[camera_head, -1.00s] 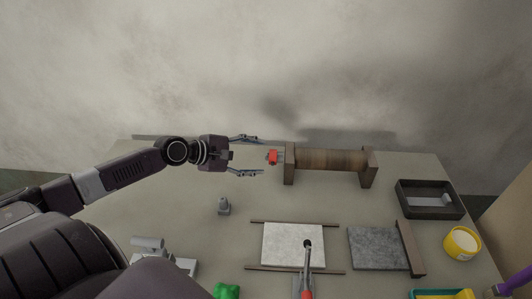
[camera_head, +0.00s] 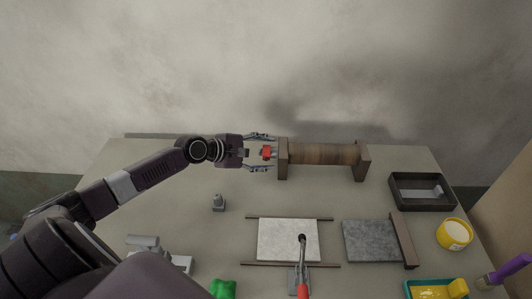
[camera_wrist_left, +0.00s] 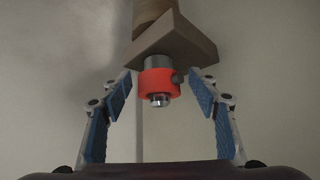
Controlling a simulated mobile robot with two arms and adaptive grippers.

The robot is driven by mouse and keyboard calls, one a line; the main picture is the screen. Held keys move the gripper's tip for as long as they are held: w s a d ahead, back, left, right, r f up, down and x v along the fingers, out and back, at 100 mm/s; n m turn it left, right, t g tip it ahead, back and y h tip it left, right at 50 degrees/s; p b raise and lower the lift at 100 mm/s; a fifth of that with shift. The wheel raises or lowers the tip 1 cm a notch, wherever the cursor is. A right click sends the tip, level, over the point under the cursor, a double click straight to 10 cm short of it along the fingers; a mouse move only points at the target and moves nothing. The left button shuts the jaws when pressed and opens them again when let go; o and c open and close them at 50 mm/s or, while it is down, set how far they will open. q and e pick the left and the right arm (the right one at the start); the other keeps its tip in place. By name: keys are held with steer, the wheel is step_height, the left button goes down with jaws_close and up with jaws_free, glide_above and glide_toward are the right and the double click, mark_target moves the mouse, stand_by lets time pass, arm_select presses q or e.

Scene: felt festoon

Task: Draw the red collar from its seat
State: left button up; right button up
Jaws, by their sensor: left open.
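The red collar (camera_head: 267,152) sits on a short metal shaft at the left end of a wooden roller (camera_head: 320,153) held between two wooden end blocks. In the left wrist view the red collar (camera_wrist_left: 158,83) is around the metal shaft (camera_wrist_left: 158,62), with the shaft tip showing beyond it and a dark knob on its side. My left gripper (camera_head: 262,153) is open, with one finger on each side of the collar. In the wrist view its blue-padded fingers (camera_wrist_left: 160,105) stand apart from the collar with gaps on both sides. My right gripper is not in view.
A white felt square (camera_head: 288,238) and a grey one (camera_head: 370,241) lie in front. A dark tray (camera_head: 393,193), yellow tub (camera_head: 454,234) and teal tray (camera_head: 409,287) stand at the right. A small grey post (camera_head: 218,203) stands left. The wall is close behind the roller.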

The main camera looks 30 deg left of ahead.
arm_select(q)
steer(key=c, duration=0.7)
steer(key=shift+r, duration=0.1)
steer(key=c, duration=0.7)
steer(key=shift+o, duration=0.2)
steer(key=shift+s+a, duration=0.15)
steer(key=shift+a, duration=0.2)
steer(key=shift+s+a+b, duration=0.45)
steer(key=shift+s+a, duration=0.1)
steer(key=shift+a, duration=0.3)
steer(key=shift+s+a+b, duration=0.2)
steer(key=shift+s+a, duration=0.25)
steer(key=shift+a, duration=0.3)
steer(key=shift+s+a+b, duration=0.15)
steer(key=shift+s+a, duration=0.3)
steer(key=shift+a, duration=0.25)
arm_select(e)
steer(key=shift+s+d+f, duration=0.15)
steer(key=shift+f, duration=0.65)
